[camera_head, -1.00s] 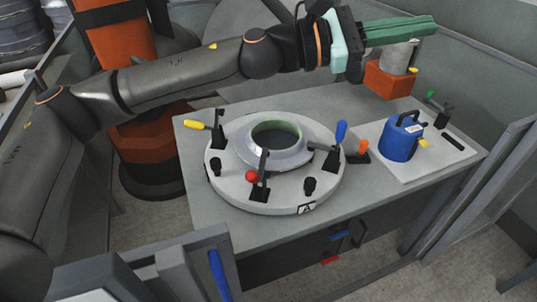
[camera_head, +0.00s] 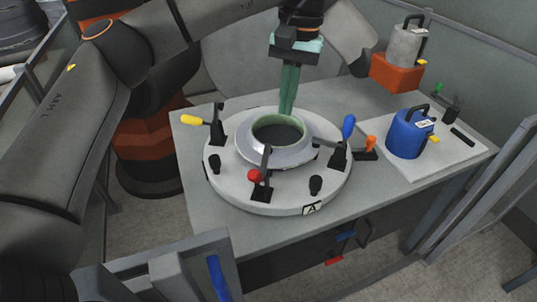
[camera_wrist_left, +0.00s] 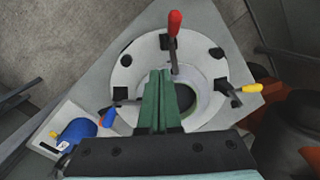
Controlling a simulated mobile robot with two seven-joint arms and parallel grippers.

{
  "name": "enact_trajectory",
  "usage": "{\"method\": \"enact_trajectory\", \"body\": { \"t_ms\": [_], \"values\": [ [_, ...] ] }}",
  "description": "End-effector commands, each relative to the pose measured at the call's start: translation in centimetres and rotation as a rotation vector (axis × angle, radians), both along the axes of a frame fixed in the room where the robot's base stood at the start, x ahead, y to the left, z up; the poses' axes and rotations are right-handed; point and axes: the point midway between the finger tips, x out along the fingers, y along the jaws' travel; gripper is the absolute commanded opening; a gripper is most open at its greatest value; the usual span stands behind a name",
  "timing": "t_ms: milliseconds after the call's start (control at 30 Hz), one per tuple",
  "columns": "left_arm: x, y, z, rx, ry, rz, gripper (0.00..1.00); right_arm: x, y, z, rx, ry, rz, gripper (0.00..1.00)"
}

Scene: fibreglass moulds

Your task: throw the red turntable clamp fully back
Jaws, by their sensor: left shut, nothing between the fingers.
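The red turntable clamp (camera_head: 254,175) stands at the near side of the round turntable (camera_head: 285,201). Its red handle points outward toward the head camera, and its black bar rises beside the mould ring. In the left wrist view the red handle (camera_wrist_left: 174,22) sticks out at the top, away from the mould. My left gripper (camera_head: 287,112) has its green fingers together and empty, pointing down by the far side of the mould ring (camera_head: 243,153). It is apart from the red clamp. In the wrist view the fingertips (camera_wrist_left: 158,72) overlap the ring. My right gripper is not in view.
A yellow-handled clamp (camera_head: 195,120) with its bar up stands left; a blue-handled clamp (camera_head: 348,127) with its handle upright stands right. A small orange-handled piece (camera_head: 370,143), a blue container (camera_head: 408,135) and a grey canister (camera_head: 405,47) on an orange block stand farther right.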

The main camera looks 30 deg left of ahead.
Motion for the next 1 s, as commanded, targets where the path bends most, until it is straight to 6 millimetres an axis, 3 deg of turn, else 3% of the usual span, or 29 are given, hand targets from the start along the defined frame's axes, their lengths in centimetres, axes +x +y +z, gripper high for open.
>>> {"method": "enact_trajectory", "body": {
  "t_ms": [133,267,667,1000],
  "values": [
    [-0.2,1.1,-0.2,0.045,0.011,0.006,0.00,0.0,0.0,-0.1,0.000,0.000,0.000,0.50],
    [-0.4,1.3,-1.8,0.045,0.012,0.006,0.00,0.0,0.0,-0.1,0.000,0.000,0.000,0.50],
    [-1.6,2.1,-10.0,0.043,0.013,0.005,0.00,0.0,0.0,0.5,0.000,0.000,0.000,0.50],
    [-4.3,2.8,-11.6,0.042,0.009,0.007,0.00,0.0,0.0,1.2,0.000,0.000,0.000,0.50]
  ]
}}
